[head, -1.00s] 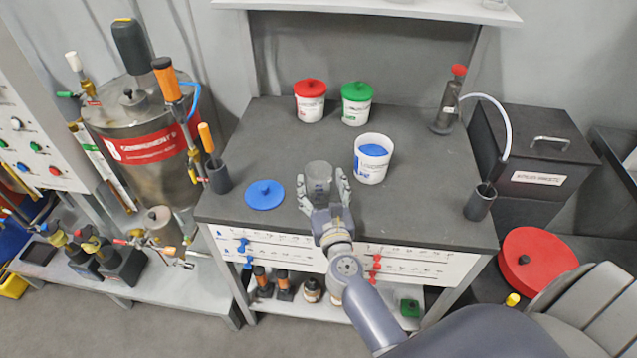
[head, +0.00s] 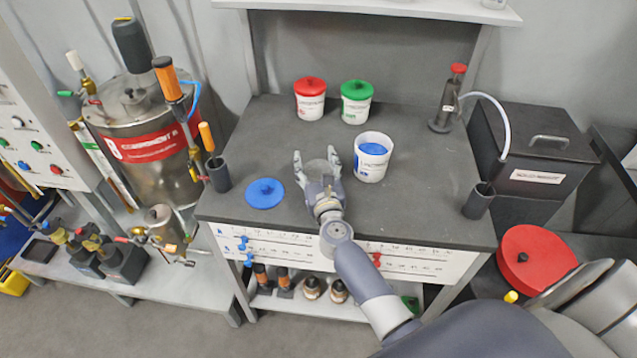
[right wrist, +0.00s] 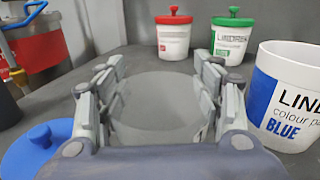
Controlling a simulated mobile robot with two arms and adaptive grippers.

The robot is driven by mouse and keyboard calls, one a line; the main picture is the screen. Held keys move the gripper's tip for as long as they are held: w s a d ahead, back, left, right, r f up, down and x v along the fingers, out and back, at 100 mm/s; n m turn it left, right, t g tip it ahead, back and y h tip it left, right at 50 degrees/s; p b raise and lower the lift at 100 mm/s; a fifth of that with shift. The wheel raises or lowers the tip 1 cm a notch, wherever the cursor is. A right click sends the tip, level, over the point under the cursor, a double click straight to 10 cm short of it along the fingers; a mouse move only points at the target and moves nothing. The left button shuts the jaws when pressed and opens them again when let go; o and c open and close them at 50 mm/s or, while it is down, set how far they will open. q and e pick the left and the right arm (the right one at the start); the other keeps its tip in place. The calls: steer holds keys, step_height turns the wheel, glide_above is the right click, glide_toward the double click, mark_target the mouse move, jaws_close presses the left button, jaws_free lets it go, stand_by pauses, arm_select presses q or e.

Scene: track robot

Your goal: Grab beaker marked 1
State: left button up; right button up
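A clear glass beaker (head: 317,171) stands on the dark bench top, left of the blue-label tub. It is faint in the head view, and no number on it can be read. My right gripper (head: 315,160) is low over the bench with its fingers spread on either side of the beaker. In the right wrist view the beaker (right wrist: 165,105) shows as a round translucent shape between the fingers (right wrist: 160,75). Firm contact on both sides cannot be made out. My left gripper is not in view.
An open white tub with blue contents (head: 372,165) stands close right of the gripper. A blue lid (head: 264,193) lies to the left. Red-lidded (head: 310,105) and green-lidded (head: 356,108) tubs stand behind. A dark bottle with a red top (head: 447,105) is at the back right.

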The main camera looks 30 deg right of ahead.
steer(key=c, duration=0.5)
steer(key=shift+c, duration=0.5)
